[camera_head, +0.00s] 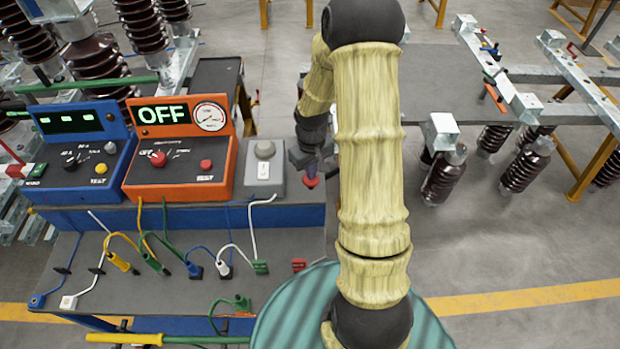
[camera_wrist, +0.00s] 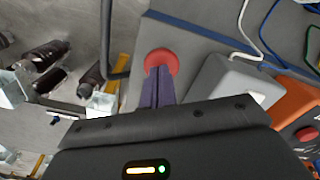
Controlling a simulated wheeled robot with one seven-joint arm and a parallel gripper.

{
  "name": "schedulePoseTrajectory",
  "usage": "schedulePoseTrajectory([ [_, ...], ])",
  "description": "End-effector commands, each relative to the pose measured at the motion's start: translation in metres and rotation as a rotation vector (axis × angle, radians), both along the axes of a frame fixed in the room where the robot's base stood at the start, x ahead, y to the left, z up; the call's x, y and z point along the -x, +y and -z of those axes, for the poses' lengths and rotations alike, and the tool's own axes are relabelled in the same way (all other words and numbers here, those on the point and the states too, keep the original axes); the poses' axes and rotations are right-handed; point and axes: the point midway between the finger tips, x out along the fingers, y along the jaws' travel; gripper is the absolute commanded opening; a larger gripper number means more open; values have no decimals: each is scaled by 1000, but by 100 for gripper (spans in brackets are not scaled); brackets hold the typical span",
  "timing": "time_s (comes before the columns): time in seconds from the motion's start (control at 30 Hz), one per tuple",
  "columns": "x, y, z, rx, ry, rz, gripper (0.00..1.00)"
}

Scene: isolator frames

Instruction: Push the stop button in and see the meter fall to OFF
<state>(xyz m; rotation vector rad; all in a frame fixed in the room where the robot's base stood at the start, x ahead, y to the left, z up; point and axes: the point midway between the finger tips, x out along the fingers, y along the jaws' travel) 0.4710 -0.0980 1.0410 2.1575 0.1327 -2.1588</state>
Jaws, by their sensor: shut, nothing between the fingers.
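The red stop button (camera_head: 311,182) is a round mushroom head right of the grey box, partly behind my gripper in the head view. It also shows in the wrist view (camera_wrist: 160,60). My gripper (camera_head: 310,172) points down over it. In the wrist view its shut purple fingers (camera_wrist: 158,72) overlap the button's near edge, with nothing between them. I cannot tell whether they touch it or how far in the button is. The meter is an orange unit (camera_head: 224,142); its display (camera_head: 163,115) reads OFF in green, beside a round dial (camera_head: 210,116).
A grey switch box (camera_head: 264,182) stands close left of the button. A blue test unit (camera_head: 80,150) stands further left. Several coloured leads and plugs lie on the grey bench (camera_head: 150,290). Brown insulators (camera_head: 443,178) stand to the right, with open floor between.

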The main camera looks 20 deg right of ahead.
Motion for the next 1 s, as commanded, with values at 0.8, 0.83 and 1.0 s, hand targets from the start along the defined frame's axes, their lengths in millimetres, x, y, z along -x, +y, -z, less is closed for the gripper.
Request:
schedulePoseTrajectory([
  [0.8, 0, 2, 2, 0, 0, -5, 0],
  [0.83, 0, 2, 0, 0, 0, -5, 0],
  [1.0, 0, 2, -11, 0, 0, -4, 0],
])
